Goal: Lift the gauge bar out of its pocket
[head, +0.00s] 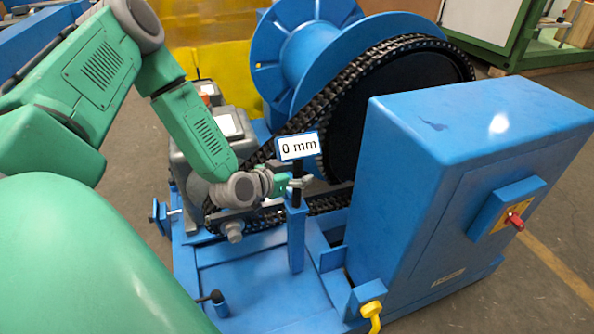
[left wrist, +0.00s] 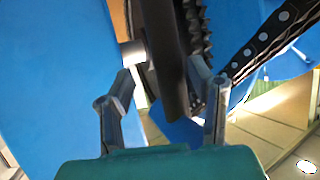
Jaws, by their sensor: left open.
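The gauge bar (head: 297,198) is a dark upright bar. Its lower part is hidden in the blue pocket post (head: 296,240) on the machine's blue base. My left gripper (head: 300,183) is at the bar's upper part, just above the post. In the left wrist view a dark bar (left wrist: 166,60) runs down between the two spread fingers of my left gripper (left wrist: 160,88). The fingers are open, and I cannot tell whether either touches the bar. My right gripper is not in view.
A white sign (head: 298,146) reading "0 mm" shows above the gripper. A black chain (head: 330,95) runs around the large wheel just behind. A big blue cabinet (head: 440,190) stands close on the right. The blue base (head: 245,280) in front is mostly clear, with a small black-handled lever (head: 215,297).

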